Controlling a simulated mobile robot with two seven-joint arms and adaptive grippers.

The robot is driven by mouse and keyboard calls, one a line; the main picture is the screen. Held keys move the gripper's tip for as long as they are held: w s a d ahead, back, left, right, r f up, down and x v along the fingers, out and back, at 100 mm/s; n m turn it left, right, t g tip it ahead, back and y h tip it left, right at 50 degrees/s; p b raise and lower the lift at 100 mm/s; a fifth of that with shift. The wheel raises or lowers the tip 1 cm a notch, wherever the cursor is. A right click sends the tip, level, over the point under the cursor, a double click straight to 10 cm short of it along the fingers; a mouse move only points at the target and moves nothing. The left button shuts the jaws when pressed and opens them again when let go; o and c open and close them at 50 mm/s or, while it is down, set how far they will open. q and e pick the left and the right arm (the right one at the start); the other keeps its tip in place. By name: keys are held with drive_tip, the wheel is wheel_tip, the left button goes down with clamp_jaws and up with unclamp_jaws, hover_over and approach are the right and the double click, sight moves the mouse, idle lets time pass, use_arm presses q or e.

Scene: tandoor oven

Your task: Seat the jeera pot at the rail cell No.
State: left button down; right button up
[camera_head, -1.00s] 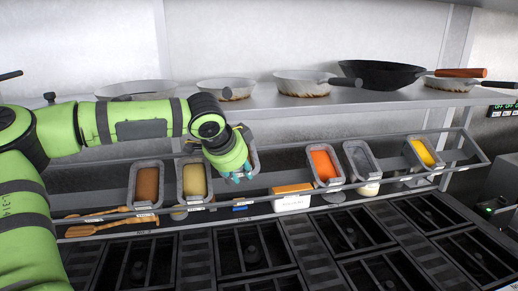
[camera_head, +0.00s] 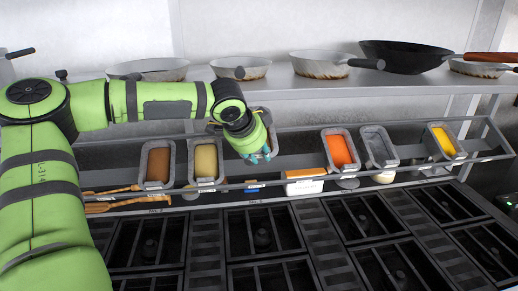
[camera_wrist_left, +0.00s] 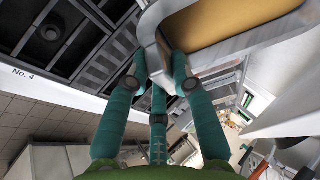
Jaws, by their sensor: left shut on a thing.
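My left gripper (camera_head: 262,155) is shut on the wall of a grey pot, likely the jeera pot (camera_head: 273,138). In the left wrist view, the fingers (camera_wrist_left: 160,85) close on the rim of this pot (camera_wrist_left: 152,42), and its tan filling (camera_wrist_left: 225,22) shows. In the head view the gripper hides most of the pot. It is at the rail (camera_head: 300,163), in the gap between the yellow-beige pot (camera_head: 206,162) and the orange pot (camera_head: 340,149). I cannot tell whether it is seated or held above. The right gripper is out of view.
A brown-filled pot (camera_head: 157,166), an empty-looking grey pot (camera_head: 379,147) and a yellow-filled pot (camera_head: 444,141) sit in the rail. A white box (camera_head: 304,186) stands below it. Pans line the shelf (camera_head: 290,98) above. A "No. 4" label (camera_wrist_left: 22,73) shows in the wrist view.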

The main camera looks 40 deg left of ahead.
use_arm(q)
drive_tip(key=shift+a+f, duration=0.15)
drive_tip(key=shift+f, duration=0.25)
drive_tip(key=shift+w+a+f, duration=0.1)
drive_tip(key=shift+a+f, duration=0.05)
drive_tip(key=shift+f, duration=0.15)
drive_tip(key=shift+w+a+f, duration=0.2)
drive_tip(key=shift+w+f, duration=0.05)
drive_tip(key=shift+f, duration=0.2)
drive_tip(key=shift+w+a+f, duration=0.2)
drive_tip(key=shift+f, duration=0.25)
drive_tip(key=shift+w+a+f, duration=0.1)
drive_tip(key=shift+a+f, duration=0.05)
drive_tip(key=shift+f, duration=0.15)
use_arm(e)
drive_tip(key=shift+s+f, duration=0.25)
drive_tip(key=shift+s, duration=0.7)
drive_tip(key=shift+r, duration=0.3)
